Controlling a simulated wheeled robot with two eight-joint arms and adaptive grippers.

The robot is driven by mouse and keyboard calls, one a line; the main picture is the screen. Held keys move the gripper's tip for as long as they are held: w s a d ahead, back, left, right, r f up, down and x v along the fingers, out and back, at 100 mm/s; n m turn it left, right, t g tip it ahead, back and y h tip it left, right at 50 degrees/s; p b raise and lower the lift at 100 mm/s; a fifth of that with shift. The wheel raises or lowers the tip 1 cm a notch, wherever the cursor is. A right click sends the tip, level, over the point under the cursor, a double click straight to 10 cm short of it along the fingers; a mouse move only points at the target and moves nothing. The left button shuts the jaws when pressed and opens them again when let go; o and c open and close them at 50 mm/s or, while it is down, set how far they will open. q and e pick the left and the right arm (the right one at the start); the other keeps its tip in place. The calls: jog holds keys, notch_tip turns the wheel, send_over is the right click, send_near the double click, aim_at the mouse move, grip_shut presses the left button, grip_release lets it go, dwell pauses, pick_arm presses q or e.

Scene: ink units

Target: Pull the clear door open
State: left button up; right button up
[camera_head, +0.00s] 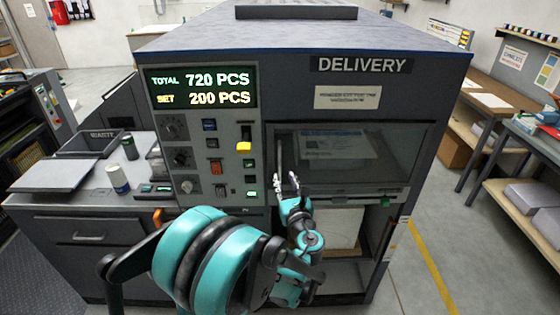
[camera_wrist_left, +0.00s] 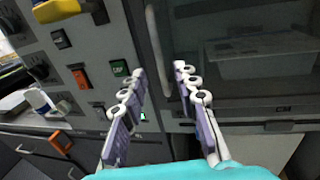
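The clear door (camera_head: 385,150) is a dark see-through panel under the DELIVERY sign, and it looks closed. Papers show behind it. Its upright bar handle (camera_head: 279,150) is at the door's left edge. My left gripper (camera_head: 286,178) is at the handle's lower end in the head view. In the left wrist view the gripper (camera_wrist_left: 159,70) is open, with its two fingers apart. The handle (camera_wrist_left: 158,45) lines up with the gap between the fingertips; I cannot tell whether it touches them. My right gripper is not in view.
A control panel (camera_head: 203,150) with knobs and buttons is left of the door. An open compartment (camera_head: 345,228) lies below it.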

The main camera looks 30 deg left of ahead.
aim_at(280, 167)
pick_arm(q)
jog(key=b+x, duration=0.1)
jog(key=x, duration=0.6)
jog(key=shift+w+a, duration=0.25)
grip_shut()
